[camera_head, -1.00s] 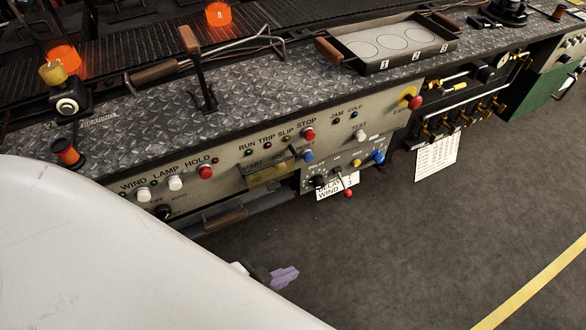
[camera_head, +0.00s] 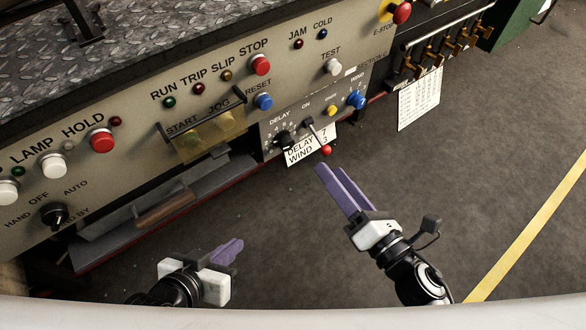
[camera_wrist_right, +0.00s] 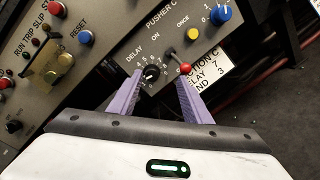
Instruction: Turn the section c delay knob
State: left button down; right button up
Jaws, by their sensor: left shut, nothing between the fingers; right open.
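The delay knob (camera_head: 283,138) is a small black dial under the DELAY label on a grey panel (camera_head: 345,98). In the right wrist view the knob (camera_wrist_right: 152,72) has numbers around it, and the panel reads PUSHER C. My right gripper (camera_head: 327,170) is open and empty, its purple fingers pointing up-left toward the panel. In the head view its tips are below and right of the knob, apart from it. In the wrist view the knob shows between the tips (camera_wrist_right: 159,78). My left gripper (camera_head: 237,244) is shut and empty, lower left over the floor.
A red-tipped toggle lever (camera_wrist_right: 185,69) stands beside the knob. A white card (camera_head: 308,146) reading DELAY 7, WIND 3 hangs just below. Yellow (camera_head: 330,111) and blue (camera_head: 357,100) controls sit to the right. Open floor (camera_head: 460,210) lies right of my right gripper.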

aim_at(290, 145)
jog(key=w+a+n, duration=0.1)
jog(key=w+a, duration=0.1)
jog(key=w+a+n+y, duration=0.1)
jog(key=w+a+n, duration=0.1)
jog(key=w+a, duration=0.1)
jog(key=w+a+f+n, duration=0.1)
jog(key=w+a, duration=0.2)
jog(key=shift+a+n+g+y, duration=0.15)
jog(key=shift+n+g+y, duration=0.15)
jog(key=shift+n+y, duration=0.1)
jog(key=c, duration=1)
jog(key=shift+c, duration=0.2)
